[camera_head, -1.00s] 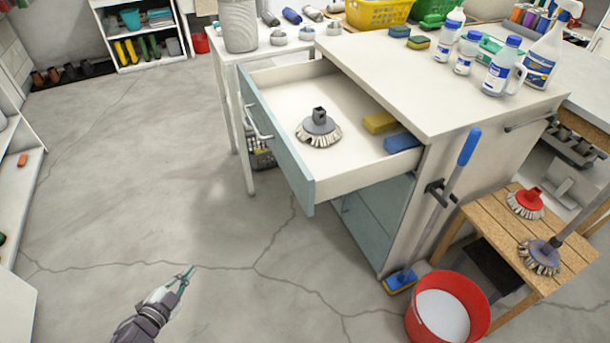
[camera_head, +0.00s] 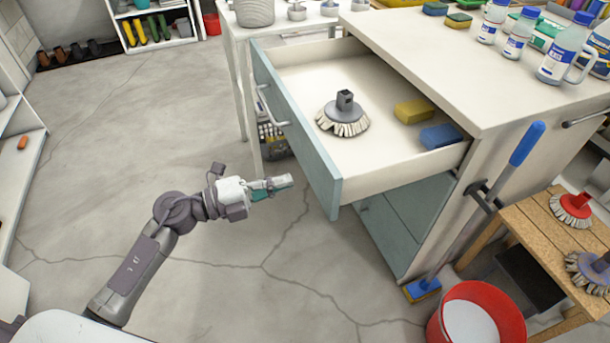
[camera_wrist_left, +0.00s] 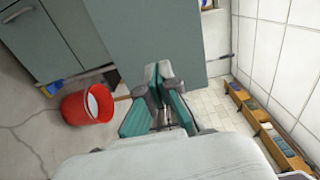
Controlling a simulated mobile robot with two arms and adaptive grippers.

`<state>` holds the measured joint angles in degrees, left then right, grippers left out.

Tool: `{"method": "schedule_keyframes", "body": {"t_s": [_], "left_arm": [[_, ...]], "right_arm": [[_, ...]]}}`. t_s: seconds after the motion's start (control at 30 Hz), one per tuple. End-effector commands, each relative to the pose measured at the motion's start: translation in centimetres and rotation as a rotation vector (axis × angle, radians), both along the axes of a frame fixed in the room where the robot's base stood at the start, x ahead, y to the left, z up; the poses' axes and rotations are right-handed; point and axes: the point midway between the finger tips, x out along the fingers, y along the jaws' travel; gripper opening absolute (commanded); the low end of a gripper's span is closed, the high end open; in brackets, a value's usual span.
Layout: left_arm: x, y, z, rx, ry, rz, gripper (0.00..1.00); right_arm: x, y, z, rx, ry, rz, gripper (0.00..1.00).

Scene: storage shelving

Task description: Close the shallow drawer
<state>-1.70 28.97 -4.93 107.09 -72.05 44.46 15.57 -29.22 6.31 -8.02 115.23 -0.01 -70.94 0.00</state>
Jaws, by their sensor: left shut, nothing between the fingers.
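The shallow drawer (camera_head: 297,128) is pulled out of the white cabinet (camera_head: 420,45). It has a blue-grey front with a metal handle (camera_head: 271,108). Inside lie a round grey brush head (camera_head: 343,113), a yellow sponge (camera_head: 413,110) and a blue sponge (camera_head: 440,135). My left gripper (camera_head: 288,182) is shut and empty, to the left of the drawer front's near end. In the left wrist view its fingertips (camera_wrist_left: 158,72) overlap a blue-grey panel (camera_wrist_left: 185,25), probably the drawer front; I cannot tell whether they touch. My right gripper is not in view.
A blue-handled mop (camera_head: 500,175) leans on the cabinet side. A red bucket (camera_head: 483,292) and a wooden bench (camera_head: 545,235) with brush heads stand at the right. Bottles and sponges are on the cabinet top. The floor left of the drawer is clear.

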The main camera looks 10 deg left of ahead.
Motion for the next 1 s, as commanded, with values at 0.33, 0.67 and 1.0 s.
{"method": "schedule_keyframes", "body": {"t_s": [0.33, 0.67, 1.0], "left_arm": [[2.7, -4.0, 0.0, -0.002, -0.001, 0.001, 0.0], [2.9, -4.3, -0.1, -0.001, 0.001, 0.001, 0.0], [3.3, -4.8, 0.1, -0.001, 0.001, 0.0, 0.0]], "right_arm": [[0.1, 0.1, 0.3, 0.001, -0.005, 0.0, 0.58], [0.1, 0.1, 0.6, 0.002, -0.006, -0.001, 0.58], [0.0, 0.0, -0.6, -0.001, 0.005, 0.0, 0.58]]}}
